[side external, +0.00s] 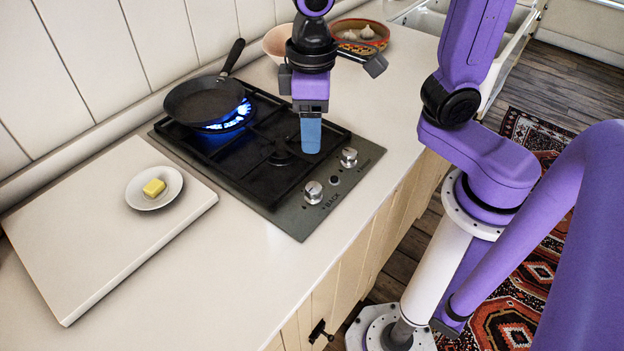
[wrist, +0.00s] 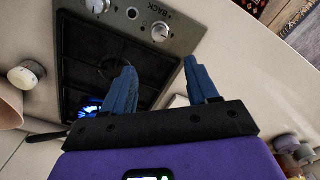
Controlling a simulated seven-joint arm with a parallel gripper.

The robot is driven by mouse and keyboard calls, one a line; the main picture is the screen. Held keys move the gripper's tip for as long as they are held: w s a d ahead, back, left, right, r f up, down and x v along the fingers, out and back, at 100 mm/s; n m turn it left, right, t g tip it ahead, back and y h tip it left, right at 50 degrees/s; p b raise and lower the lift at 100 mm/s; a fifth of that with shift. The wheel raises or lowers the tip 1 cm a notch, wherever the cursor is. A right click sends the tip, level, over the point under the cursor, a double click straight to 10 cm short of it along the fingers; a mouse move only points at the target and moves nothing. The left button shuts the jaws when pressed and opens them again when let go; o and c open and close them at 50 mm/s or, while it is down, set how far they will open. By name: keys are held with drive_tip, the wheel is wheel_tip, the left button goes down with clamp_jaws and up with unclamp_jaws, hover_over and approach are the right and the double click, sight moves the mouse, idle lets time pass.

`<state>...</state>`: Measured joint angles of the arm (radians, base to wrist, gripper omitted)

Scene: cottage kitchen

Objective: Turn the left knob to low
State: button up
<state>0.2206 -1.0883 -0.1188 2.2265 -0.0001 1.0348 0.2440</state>
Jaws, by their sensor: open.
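The left knob (side external: 313,192) is a silver dial on the hob's front strip, beside the word BACK; its pointer is too small to read. It also shows in the wrist view (wrist: 160,31), past my fingertips. The right knob (side external: 349,157) is a similar dial, seen in the wrist view (wrist: 96,5) at the top edge. My gripper (side external: 311,146) points down above the hob's right part, behind the knobs and apart from them. In the wrist view its two blue fingers (wrist: 160,70) are spread with nothing between them.
A dark pan (side external: 204,100) sits over a blue flame (side external: 230,118) on the hob (side external: 290,215), its handle toward the wall. Left is a white board (side external: 95,235) with butter (side external: 154,187) on a plate. Bowls (side external: 360,35) stand behind my gripper. The front counter is clear.

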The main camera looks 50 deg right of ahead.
sight(312, 187)
wheel_tip(312, 187, down, 14)
drive_tip(key=shift+r, duration=0.1)
idle(0.5)
drive_tip(key=c, duration=1)
